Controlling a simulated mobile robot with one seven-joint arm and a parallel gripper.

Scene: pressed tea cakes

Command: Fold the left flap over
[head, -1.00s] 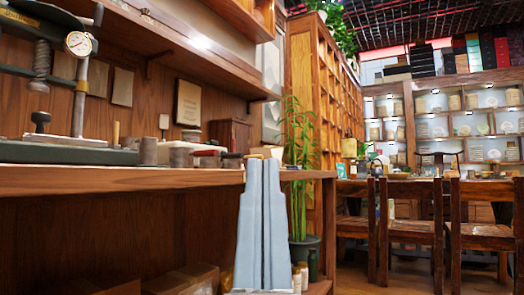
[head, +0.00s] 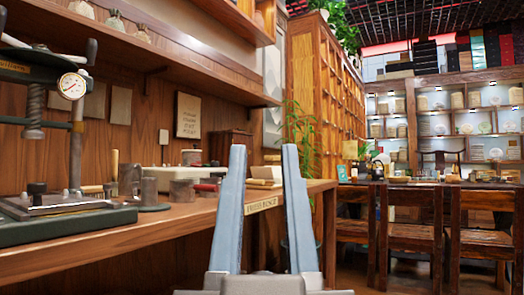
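My gripper (head: 264,150) is in the lower middle of the head view, its two long grey fingers pointing up and standing clearly apart. It is open, and nothing shows held between the fingers. The fingers stand in front of the right end of a wooden bench (head: 120,245). No wrapper or flap can be made out in this view. The fingers hide part of the bench top and some small things on it.
A press with a dial gauge (head: 72,86) stands on the bench at left. Several metal cylinders, one of them here (head: 182,190), and a pale box (head: 163,178) lie beyond it. A shelf overhangs the bench. Wooden chairs (head: 400,230) stand at right.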

